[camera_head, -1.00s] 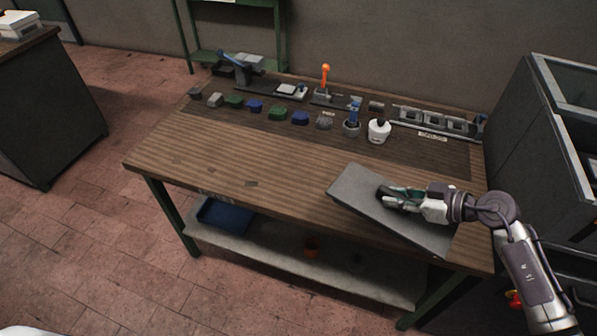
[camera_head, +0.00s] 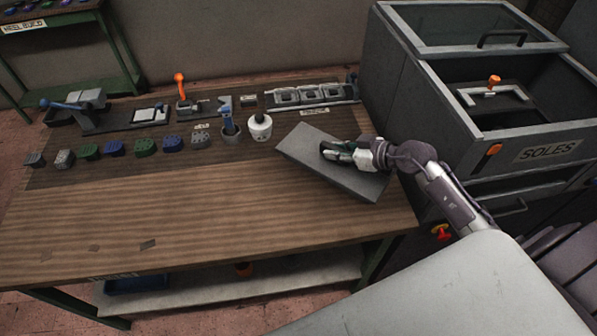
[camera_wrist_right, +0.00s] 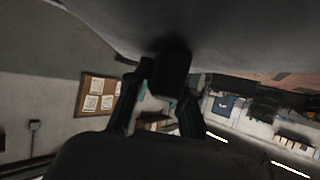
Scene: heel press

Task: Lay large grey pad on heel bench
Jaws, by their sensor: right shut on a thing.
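The large grey pad (camera_head: 345,180) is a flat rectangular slab at the right end of the wooden heel bench (camera_head: 200,215). My right gripper (camera_head: 334,151) is shut on the pad near its middle, at a dark grip. In the right wrist view the pad's grey face (camera_wrist_right: 235,32) fills the top, and the fingers close on a dark handle (camera_wrist_right: 171,68). The pad lies over the bench's right part; I cannot tell whether it touches the top. My left gripper is not in view.
Several coloured heel blocks (camera_head: 145,147) line the back left. A white pot (camera_head: 260,127) stands just left of the pad, and a grey rack (camera_head: 305,95) behind it. A grey SOLES cabinet (camera_head: 540,150) stands at the right. The bench's front middle is clear.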

